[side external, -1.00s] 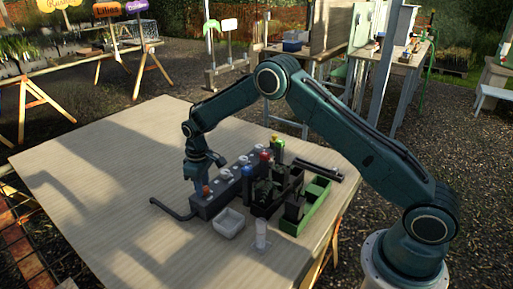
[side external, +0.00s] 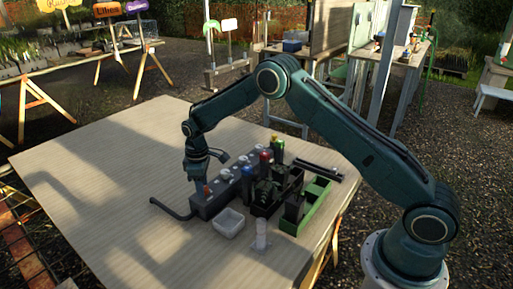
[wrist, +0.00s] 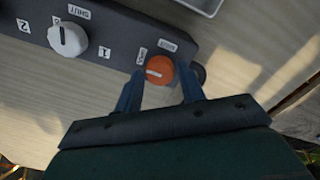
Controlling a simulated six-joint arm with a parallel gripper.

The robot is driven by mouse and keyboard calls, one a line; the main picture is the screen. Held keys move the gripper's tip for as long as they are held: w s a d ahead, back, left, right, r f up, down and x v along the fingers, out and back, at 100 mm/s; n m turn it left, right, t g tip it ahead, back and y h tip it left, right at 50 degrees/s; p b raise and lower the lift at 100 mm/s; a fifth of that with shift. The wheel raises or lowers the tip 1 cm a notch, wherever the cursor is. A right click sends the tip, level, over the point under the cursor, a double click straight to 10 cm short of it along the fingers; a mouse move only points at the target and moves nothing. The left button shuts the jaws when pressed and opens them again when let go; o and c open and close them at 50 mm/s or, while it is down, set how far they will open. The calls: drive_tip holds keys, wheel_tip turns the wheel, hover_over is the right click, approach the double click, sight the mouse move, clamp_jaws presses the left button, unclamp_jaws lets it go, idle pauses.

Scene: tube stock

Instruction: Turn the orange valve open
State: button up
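The orange valve (wrist: 159,71) is a round knob with a white mark, at the end of a dark grey manifold block (wrist: 112,35). Labels by it read SHUT and apparently OPEN; the mark points left in the wrist view. My gripper (wrist: 162,80) has its two fingers on either side of the knob, with small gaps showing, so it looks open and holds nothing. In the side view, my gripper (side external: 199,183) is low over the near left end of the block, beside the orange knob (side external: 207,191). Fingertip height is hard to tell.
A white knob (wrist: 67,39) sits farther along the block, with other coloured knobs beyond. A white tray (side external: 228,224), a clear cylinder (side external: 261,236) and green crates (side external: 309,215) stand nearby. A bent dark pipe (side external: 170,210) leaves the block. The table's left side is clear.

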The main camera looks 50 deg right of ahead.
drive_tip(key=shift+o, duration=0.9)
wheel_tip(320, 180, up, 14)
idle(0.5)
